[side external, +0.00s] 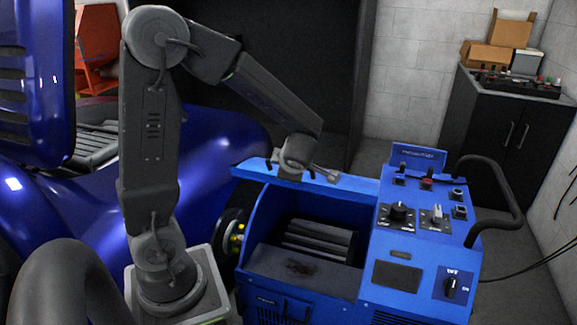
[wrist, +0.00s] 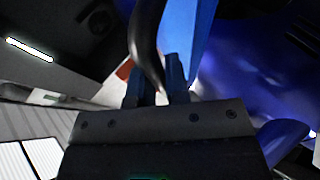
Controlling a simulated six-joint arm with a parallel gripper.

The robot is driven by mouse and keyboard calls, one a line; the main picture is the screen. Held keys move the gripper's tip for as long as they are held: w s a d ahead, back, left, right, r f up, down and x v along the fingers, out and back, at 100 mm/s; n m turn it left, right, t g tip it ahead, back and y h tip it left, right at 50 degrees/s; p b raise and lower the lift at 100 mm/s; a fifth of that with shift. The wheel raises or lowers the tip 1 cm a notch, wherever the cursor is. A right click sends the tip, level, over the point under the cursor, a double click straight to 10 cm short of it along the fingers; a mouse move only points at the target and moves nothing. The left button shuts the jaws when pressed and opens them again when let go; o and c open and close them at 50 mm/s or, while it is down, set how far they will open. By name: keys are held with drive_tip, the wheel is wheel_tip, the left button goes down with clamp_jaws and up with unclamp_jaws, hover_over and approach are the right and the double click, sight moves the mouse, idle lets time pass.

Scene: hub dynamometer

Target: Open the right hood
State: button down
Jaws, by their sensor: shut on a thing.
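The blue hood (side external: 345,184) is a panel along the back edge of the blue dynamometer's open compartment. It is raised off the compartment, so the dark rollers (side external: 318,240) inside show. My gripper (side external: 290,172) is at the hood's upper edge, left of its middle. In the wrist view, my gripper (wrist: 164,88) is shut on a black curved handle (wrist: 147,40), which runs down between the fingers. The hood's blue panel (wrist: 202,40) shows just behind the handle. The handle is hard to make out in the side view.
The control panel (side external: 425,215) with knobs and a black tubular bar (side external: 515,195) is right of the compartment. A large shiny blue vehicle (side external: 215,150) stands close on the left. A dark cabinet (side external: 510,130) with boxes stands at the back right.

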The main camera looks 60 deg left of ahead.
drive_tip(key=c, duration=1.1)
unclamp_jaws()
drive_tip(key=shift+c, duration=0.2)
drive_tip(key=s+d+f, duration=0.2)
drive_tip(key=f, duration=0.7)
drive_tip(key=s+d+f+t+y, duration=0.1)
drive_tip(key=s+d+f, duration=0.1)
drive_tip(key=f, duration=0.8)
drive_tip(key=s+d+f+y, duration=0.1)
drive_tip(key=s+d+f, duration=0.2)
drive_tip(key=f, duration=0.6)
drive_tip(key=shift+f+n, duration=0.3)
drive_tip(key=shift+f, duration=0.1)
drive_tip(key=shift+d, duration=0.15)
drive_tip(key=v, duration=1.5)
drive_tip(key=shift+s+d, duration=0.3)
drive_tip(key=shift+s, duration=0.15)
